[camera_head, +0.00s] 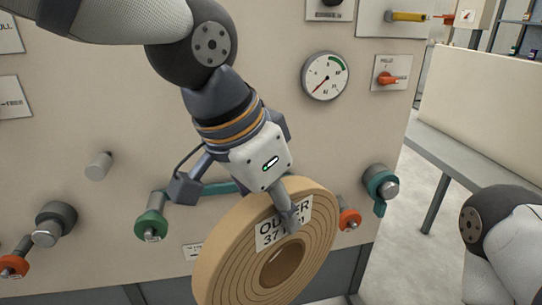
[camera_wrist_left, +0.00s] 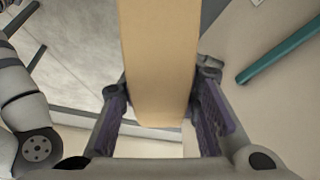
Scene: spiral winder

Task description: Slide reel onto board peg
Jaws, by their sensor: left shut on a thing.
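The reel (camera_head: 215,248) is a thick tan roll with a wide central hole and a white label on its face reading "OUTER". My left gripper (camera_head: 288,219) is shut across its upper rim, with one finger over the label. In the left wrist view the reel (camera_wrist_left: 158,60) runs as a tan band between the two purple-padded fingers (camera_wrist_left: 162,118). The reel hangs upright in front of the board (camera_head: 100,120). A bare grey peg (camera_head: 99,166) sticks out of the board at the left. Whether another peg lies behind the reel is hidden. My right gripper is out of view.
Rollers with a green collar (camera_head: 151,228), red collars (camera_head: 349,219) and a teal collar (camera_head: 382,186) stick out around the reel. A gauge (camera_head: 325,76) and a red switch (camera_head: 387,78) are above. A grey bench (camera_head: 465,160) stands at the right.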

